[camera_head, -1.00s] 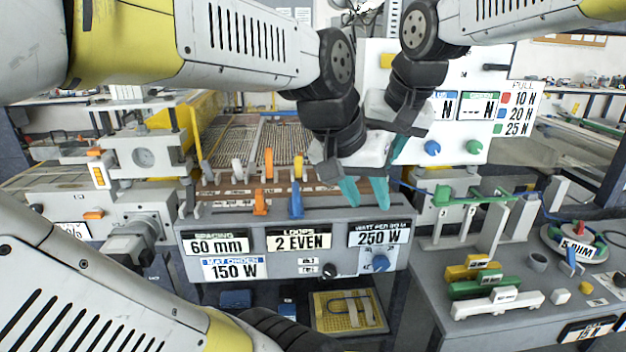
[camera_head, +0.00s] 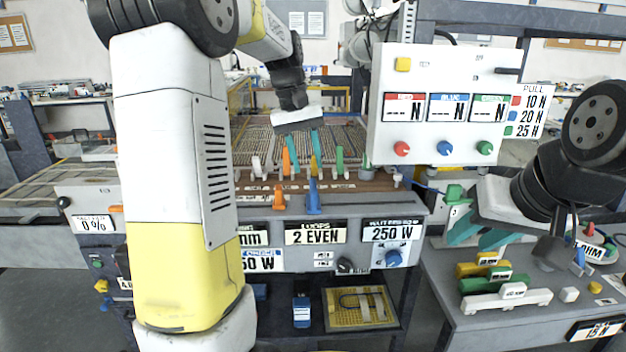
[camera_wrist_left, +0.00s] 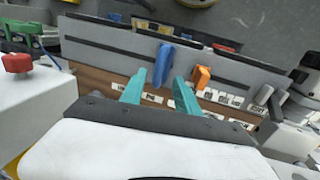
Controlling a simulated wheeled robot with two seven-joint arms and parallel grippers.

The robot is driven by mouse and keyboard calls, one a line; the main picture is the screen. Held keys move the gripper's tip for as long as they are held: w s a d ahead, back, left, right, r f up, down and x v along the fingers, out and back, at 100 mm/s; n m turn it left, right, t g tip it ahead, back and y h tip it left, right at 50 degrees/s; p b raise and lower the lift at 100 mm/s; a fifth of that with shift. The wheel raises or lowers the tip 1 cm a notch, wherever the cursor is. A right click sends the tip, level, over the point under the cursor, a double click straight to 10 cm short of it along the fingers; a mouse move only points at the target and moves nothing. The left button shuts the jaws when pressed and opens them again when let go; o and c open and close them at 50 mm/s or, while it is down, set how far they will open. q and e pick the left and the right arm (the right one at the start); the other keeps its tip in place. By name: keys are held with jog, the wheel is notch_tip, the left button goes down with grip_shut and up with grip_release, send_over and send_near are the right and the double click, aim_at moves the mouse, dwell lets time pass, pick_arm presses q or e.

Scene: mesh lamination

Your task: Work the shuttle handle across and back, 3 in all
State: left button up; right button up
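No handle is legibly marked as the shuttle. A blue lever (camera_head: 313,197) and an orange lever (camera_head: 279,197) stand upright on the console front. Behind them is a row of white, orange, yellow and green (camera_head: 339,160) handles on a brown strip. My left gripper (camera_head: 304,148) hangs over this row, fingers apart and pointing down. In the left wrist view the blue lever (camera_wrist_left: 163,64) shows beyond the gap between its fingertips; contact is not visible. My right gripper (camera_head: 481,236) is at the right side table near a green clamp, its fingers apart with nothing seen between them.
The console (camera_head: 410,215) carries signs reading 2 EVEN and 250 W. A white control box (camera_head: 440,165) stands behind at right. Yellow, green and white blocks (camera_head: 520,300) lie on the side table. A ribbed mesh bed (camera_head: 250,140) stretches behind the handles.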

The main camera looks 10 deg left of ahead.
aim_at(313, 184)
pick_arm(q)
jog(key=f, duration=0.2)
jog(key=d+f, duration=0.1)
jog(key=f, duration=0.2)
jog(key=shift+w+f, duration=0.15)
grip_shut()
dwell(1.3)
